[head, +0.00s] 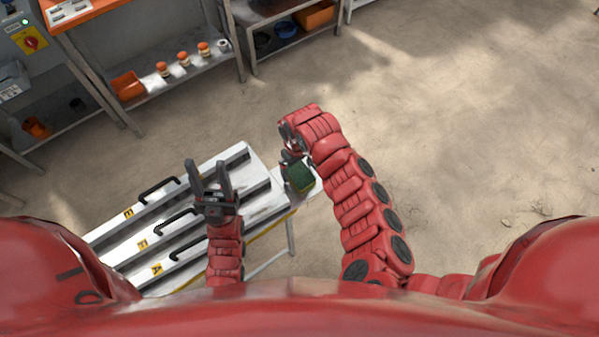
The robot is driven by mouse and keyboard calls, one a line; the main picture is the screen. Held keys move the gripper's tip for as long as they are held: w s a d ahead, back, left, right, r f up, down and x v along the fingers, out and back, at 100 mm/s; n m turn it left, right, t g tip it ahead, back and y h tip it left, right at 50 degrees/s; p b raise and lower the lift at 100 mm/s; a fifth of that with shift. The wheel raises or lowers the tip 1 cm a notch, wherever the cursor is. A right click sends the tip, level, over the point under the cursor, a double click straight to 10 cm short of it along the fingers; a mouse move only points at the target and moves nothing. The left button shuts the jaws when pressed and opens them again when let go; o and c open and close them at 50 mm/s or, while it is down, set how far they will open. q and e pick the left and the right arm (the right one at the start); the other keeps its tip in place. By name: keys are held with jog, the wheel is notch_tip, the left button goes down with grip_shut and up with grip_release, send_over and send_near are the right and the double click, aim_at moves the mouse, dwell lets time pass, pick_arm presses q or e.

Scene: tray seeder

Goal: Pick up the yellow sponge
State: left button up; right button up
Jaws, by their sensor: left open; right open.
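A sponge (300,178) with a dark green top and a thin yellow edge lies on the right end of the white table (262,205). My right gripper (291,157) is open and points down right beside the sponge, at its far end in the head view. Part of the fingers is hidden, and I cannot tell whether they touch the sponge. My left gripper (207,168) is open and empty, over the table left of the sponge, with both fingers pointing away from me.
The table carries long panels with black handles (160,188) and yellow letter labels. Behind it stand metal shelves (185,75) with an orange bin (128,86) and several small orange-topped jars. The floor to the right is clear.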

aim_at(297, 169)
jog(key=shift+f, duration=0.35)
jog(key=c, duration=1.2)
jog(key=shift+o, duration=0.2)
jog(key=shift+r, duration=0.15)
notch_tip(297, 169, up, 7)
jog(key=shift+w+r+b, duration=0.1)
jog(key=shift+w+b, duration=0.05)
jog(key=shift+b, duration=0.8)
jog(key=shift+r+p, duration=0.5)
jog(key=shift+r, duration=0.8)
